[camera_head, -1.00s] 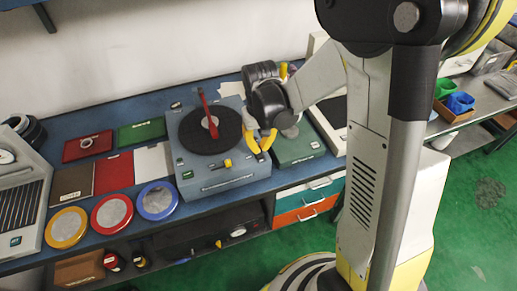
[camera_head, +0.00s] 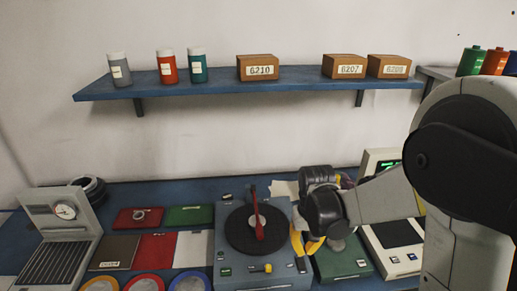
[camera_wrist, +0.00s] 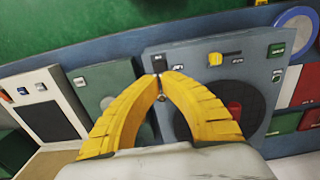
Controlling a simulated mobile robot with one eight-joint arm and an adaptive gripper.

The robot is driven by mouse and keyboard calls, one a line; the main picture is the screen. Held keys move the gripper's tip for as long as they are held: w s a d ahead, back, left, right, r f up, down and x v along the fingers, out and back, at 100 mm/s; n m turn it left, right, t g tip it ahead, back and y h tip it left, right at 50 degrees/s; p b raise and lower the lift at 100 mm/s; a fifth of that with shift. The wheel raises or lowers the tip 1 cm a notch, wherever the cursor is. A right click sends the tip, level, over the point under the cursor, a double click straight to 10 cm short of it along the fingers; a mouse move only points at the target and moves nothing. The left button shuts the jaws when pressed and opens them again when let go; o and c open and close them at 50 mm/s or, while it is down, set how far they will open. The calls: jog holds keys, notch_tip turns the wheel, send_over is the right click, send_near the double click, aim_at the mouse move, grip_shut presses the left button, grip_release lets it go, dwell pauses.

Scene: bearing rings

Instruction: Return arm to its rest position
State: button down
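My gripper (camera_head: 306,246) hangs over the bench at the right edge of the grey turntable unit (camera_head: 228,270), beside its black disc (camera_head: 254,230) with the red arm. In the wrist view my gripper's yellow fingers (camera_wrist: 161,78) bow inward and their tips come together, with nothing clearly held between them. A small shiny knob-like thing shows behind them, in the gap below the tips; I cannot tell what it belongs to. The green-topped unit (camera_head: 342,262) lies just right of the fingers.
A wall shelf (camera_head: 215,91) with bottles and boxes stands above the bench. A grey gauge machine (camera_head: 62,240) is at left. Coloured plates and rings lie left of the turntable. A white display unit (camera_head: 395,235) is at right, partly behind my arm.

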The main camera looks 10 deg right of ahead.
jog(key=s+r+t+b, duration=0.5)
jog(key=s+r+t, duration=0.2)
jog(key=s+r, duration=0.4)
jog(key=shift+s, duration=0.9)
